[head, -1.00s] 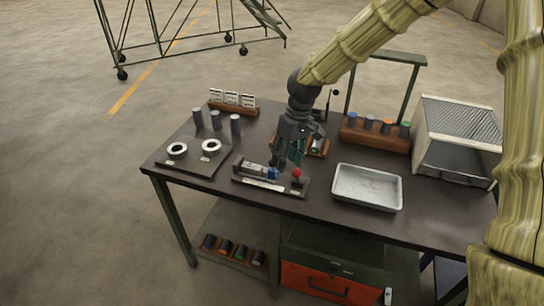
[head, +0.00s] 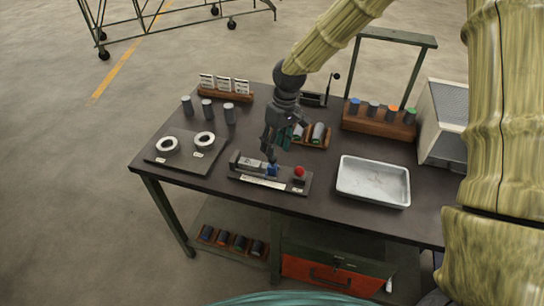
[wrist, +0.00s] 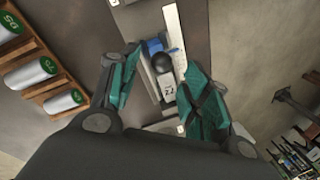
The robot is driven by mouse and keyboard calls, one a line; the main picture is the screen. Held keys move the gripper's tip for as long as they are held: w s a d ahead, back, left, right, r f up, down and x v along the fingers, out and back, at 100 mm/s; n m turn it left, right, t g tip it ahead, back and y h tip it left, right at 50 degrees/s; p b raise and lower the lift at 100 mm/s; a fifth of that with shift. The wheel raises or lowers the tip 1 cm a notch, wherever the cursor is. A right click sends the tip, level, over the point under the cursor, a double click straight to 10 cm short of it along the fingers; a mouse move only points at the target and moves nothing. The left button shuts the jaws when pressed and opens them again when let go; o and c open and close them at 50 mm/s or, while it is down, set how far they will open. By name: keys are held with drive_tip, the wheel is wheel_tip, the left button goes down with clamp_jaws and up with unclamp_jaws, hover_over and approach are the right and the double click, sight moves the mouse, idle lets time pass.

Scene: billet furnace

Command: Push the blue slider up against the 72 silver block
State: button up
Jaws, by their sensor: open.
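The blue slider (head: 272,170) sits on a dark fixture (head: 236,177) near the table's front edge, to the right of the silver block (head: 250,165). In the wrist view the blue slider (wrist: 154,46) is partly hidden by a black ball knob, and the silver block (wrist: 168,91) is marked 72. The knob hides whether slider and block touch.
A red ball (head: 299,171) stands at the fixture's right end. A metal tray (head: 374,196) lies to the right. A wooden rack of cylinders (head: 318,134) stands close behind my gripper. A plate with two rings (head: 185,152) lies left.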

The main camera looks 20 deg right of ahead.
sight(272, 165)
drive_tip(key=f, duration=0.2)
drive_tip(key=f+p, duration=0.1)
drive_tip(key=shift+s+a+f, duration=0.3)
drive_tip(key=shift+a+f, duration=0.25)
drive_tip(key=shift+f, duration=0.8)
clamp_jaws()
